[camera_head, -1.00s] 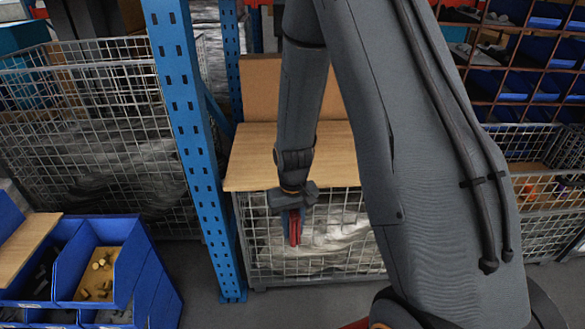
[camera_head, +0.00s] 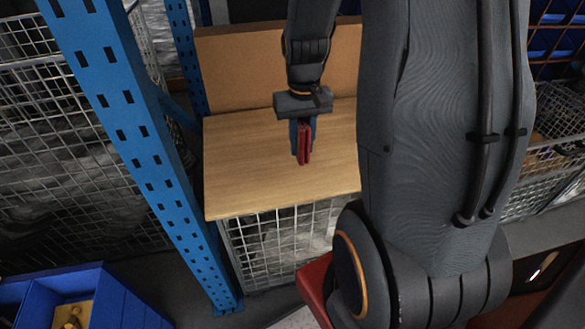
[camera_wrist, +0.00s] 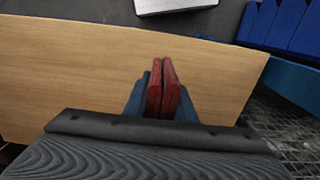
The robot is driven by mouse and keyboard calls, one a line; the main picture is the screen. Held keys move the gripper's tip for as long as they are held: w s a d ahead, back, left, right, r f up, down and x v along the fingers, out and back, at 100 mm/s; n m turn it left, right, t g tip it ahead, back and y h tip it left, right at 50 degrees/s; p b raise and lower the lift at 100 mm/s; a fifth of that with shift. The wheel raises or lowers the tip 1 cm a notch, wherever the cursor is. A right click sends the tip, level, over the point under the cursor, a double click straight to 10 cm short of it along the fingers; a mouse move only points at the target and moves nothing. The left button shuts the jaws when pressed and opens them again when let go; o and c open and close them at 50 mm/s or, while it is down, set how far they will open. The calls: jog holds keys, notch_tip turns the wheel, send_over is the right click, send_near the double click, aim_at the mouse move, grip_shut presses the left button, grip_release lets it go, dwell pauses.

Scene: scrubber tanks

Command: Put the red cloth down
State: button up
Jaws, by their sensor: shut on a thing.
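The red cloth (camera_head: 304,148) is folded into a narrow upright strip and hangs between the blue fingers of my gripper (camera_head: 303,128). In the wrist view the cloth (camera_wrist: 170,85) shows as two red layers side by side, with the gripper's blue fingers (camera_wrist: 161,103) on either side. My gripper is shut on it, pointing down over the wooden tabletop (camera_head: 245,175). The tabletop also fills much of the wrist view (camera_wrist: 75,75). I cannot tell whether the cloth's lower end touches the wood.
The bare wooden top around the cloth is clear. It sits on a wire mesh cage (camera_head: 270,245), with a brown back panel (camera_head: 240,75) behind. A blue perforated post (camera_head: 130,120) stands close on the left. Blue bins (camera_head: 45,305) are at the lower left.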

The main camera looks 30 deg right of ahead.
notch_tip(320, 180, down, 10)
jog(key=shift+r+p, duration=0.1)
jog(key=shift+p, duration=0.5)
jog(key=o, duration=1)
jog(key=shift+c, duration=0.2)
notch_tip(320, 180, up, 12)
jog(key=shift+a+f+b, duration=0.1)
jog(key=shift+b, duration=0.75)
jog(key=s+a+n, duration=0.1)
jog(key=s+a, duration=0.2)
jog(key=a, duration=0.3)
jog(key=s+a+r+n, duration=0.1)
jog(key=s+a+n, duration=0.1)
jog(key=s+a, duration=0.2)
jog(key=a, duration=0.2)
jog(key=shift+s+a+r+t, duration=0.15)
jog(key=shift+s+a+t, duration=0.15)
jog(key=shift+a+t, duration=0.1)
